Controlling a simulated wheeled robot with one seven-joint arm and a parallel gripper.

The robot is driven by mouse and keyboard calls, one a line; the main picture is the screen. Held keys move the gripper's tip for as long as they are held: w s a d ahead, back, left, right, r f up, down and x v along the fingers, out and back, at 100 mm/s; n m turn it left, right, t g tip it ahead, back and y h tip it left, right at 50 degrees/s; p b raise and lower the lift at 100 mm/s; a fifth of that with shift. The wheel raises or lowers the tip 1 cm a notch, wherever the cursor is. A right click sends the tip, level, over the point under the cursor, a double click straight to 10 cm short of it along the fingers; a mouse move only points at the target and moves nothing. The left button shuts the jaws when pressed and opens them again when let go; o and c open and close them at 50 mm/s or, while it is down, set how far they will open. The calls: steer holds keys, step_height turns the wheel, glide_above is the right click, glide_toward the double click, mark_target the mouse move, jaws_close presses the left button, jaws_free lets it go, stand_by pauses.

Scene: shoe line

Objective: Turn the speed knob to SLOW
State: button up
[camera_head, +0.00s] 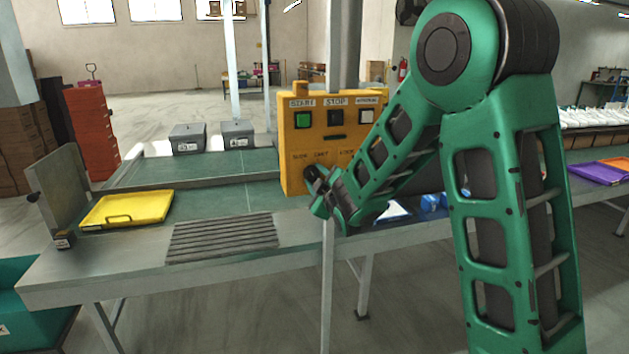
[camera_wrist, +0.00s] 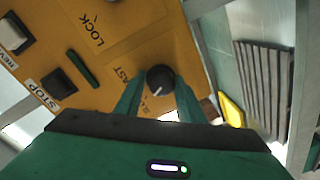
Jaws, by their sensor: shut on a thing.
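My gripper (camera_head: 318,192) is at that lower front. In the wrist view, the round black speed knob (camera_wrist: 160,76) sits between the fingertips of my gripper (camera_wrist: 158,92), which is shut on it. A white mark on the knob points toward the lower part of the picture, near the partly hidden SLOW label (camera_wrist: 148,106). The FAST label (camera_wrist: 122,74) is left of the knob, and LOCK (camera_wrist: 104,30) is further up.
Above the knob labels are a green START button (camera_head: 303,120), a dark STOP button (camera_head: 335,118) and a white button (camera_head: 366,117). A yellow tray (camera_head: 165,207) lies on the bench at left. Grey bins (camera_head: 237,133) stand behind. A metal post rises behind the box.

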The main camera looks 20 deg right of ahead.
steer(key=shift+s+a+f+n, duration=0.1)
steer(key=shift+a+f+n, duration=0.25)
steer(key=shift+n, duration=0.25)
steer(key=shift+a+n, duration=0.1)
steer(key=shift+n, duration=0.2)
steer(key=o, duration=0.8)
steer(key=shift+f, duration=0.1)
steer(key=shift+o, duration=0.8)
steer(key=shift+r, duration=0.2)
steer(key=shift+d+r, duration=0.1)
steer(key=shift+d, duration=0.15)
steer(key=shift+s, duration=0.1)
steer(key=s, duration=1)
steer(key=shift+s+d+r, duration=0.15)
steer(key=shift+s+r, duration=0.05)
steer(key=shift+r, duration=0.1)
